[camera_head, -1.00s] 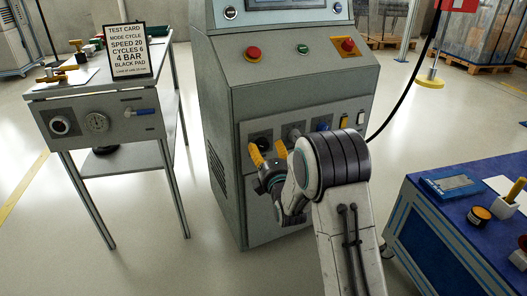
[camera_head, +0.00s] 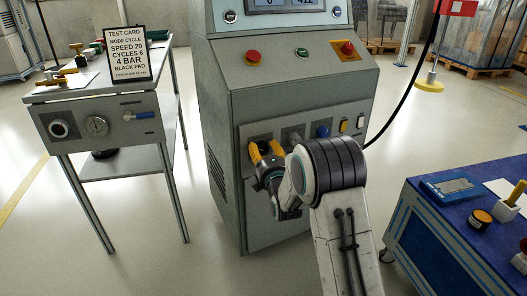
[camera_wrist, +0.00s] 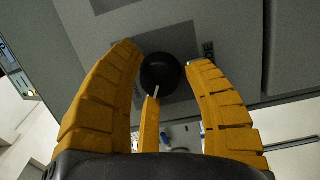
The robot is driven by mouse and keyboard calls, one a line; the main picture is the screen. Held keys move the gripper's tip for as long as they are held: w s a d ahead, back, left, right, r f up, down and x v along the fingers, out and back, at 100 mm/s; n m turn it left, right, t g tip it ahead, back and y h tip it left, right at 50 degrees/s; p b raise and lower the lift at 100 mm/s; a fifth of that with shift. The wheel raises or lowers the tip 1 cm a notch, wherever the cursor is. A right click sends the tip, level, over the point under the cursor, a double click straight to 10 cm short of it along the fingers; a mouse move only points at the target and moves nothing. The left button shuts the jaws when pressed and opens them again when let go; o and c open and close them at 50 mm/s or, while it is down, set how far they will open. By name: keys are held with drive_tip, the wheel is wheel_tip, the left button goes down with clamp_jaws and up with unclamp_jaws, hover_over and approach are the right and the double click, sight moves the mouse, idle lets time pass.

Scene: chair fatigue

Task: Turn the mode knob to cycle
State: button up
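The mode knob (camera_wrist: 160,73) is round and black with a white pointer mark, on a dark square plate in the wrist view. The pointer is toward the bottom of that view. A partly hidden label ending in "DE" (camera_wrist: 208,50) lies to its right. My gripper (camera_wrist: 166,62) is open, with yellow fingers on either side of the knob. The left finger is close to it; a gap shows at the right one. A third yellow finger rises below it; whether it touches is unclear. In the head view my gripper (camera_head: 265,149) is at the cabinet's front panel, largely covering the knob.
The grey cabinet (camera_head: 290,95) has a red button (camera_head: 253,56), a green button (camera_head: 301,53) and a blue knob (camera_head: 322,131). A test card (camera_head: 129,54) reading "MODE CYCLE" stands on the left table. A blue workbench (camera_head: 440,215) is at the right. Floor between is clear.

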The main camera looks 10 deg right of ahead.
drive_tip(key=c, duration=0.8)
drive_tip(key=shift+a+m+g, duration=0.1)
drive_tip(key=shift+m+g, duration=0.4)
drive_tip(key=shift+m, duration=1.7)
drive_tip(key=o, duration=1.2)
drive_tip(key=shift+s+r, duration=0.15)
drive_tip(key=shift+s, duration=1.85)
drive_tip(key=shift+s+r, duration=0.2)
drive_tip(key=shift+s, duration=1.8)
drive_tip(key=shift+s+r, duration=0.15)
drive_tip(key=shift+s, duration=1.85)
